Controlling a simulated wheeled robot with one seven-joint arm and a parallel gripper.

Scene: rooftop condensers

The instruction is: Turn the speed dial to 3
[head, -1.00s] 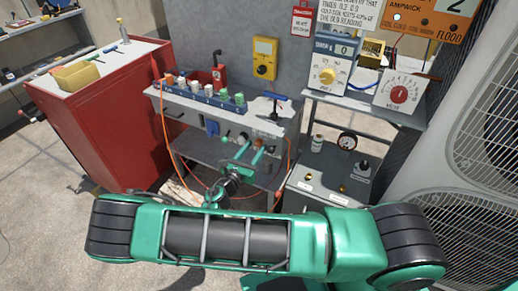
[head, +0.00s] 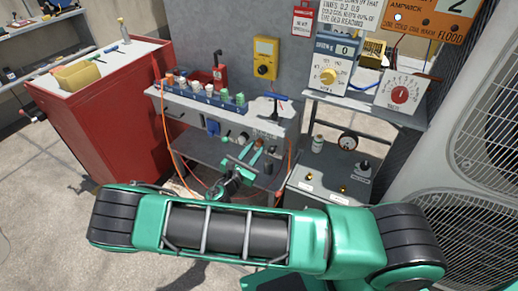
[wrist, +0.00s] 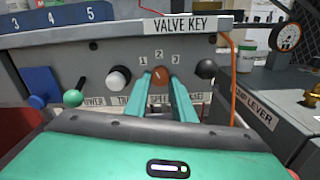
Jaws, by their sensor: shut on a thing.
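The speed dial (wrist: 159,75) is an orange-brown round knob on the grey bench front, under the numbers 1, 2 and 3 (wrist: 159,57) in the wrist view. My gripper (wrist: 160,80) has one green finger on each side of the dial and is shut on it. A small pale mark shows on the dial's face, tipped toward the upper left; its exact setting is hard to read. The label below is partly hidden by the fingers. In the head view my gripper (head: 243,157) reaches the bench front, where the dial is small.
A white knob (wrist: 118,78) and a green-ended lever (wrist: 73,98) are left of the dial. A black ball knob (wrist: 206,69) is close on its right. An orange hose (wrist: 232,80) hangs further right. A red cabinet (head: 110,120) stands left of the bench.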

